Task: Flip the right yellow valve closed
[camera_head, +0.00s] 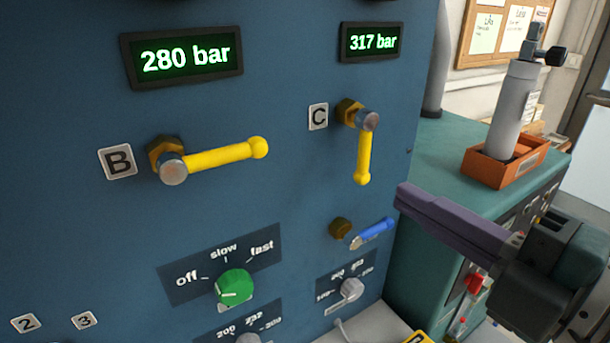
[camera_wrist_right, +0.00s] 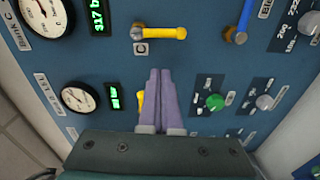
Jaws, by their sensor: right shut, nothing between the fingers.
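The right yellow valve (camera_head: 364,150), marked C, is on the blue panel under the 317 bar display. Its handle hangs straight down. In the right wrist view this valve (camera_wrist_right: 165,33) shows near the top, handle pointing right in that turned picture. The other yellow valve (camera_head: 222,156), marked B, has its handle pointing right, tilted slightly up. It is mostly hidden behind the fingers in the wrist view (camera_wrist_right: 140,102). My right gripper (camera_head: 403,196) is shut and empty, to the lower right of valve C's handle and apart from it. My left gripper is not in view.
A small blue valve handle (camera_head: 372,234) is below valve C. A green knob (camera_head: 234,286) and a grey knob (camera_head: 351,289) are lower on the panel. A grey cylinder (camera_head: 513,105) stands in an orange holder (camera_head: 484,168) on the green bench at right.

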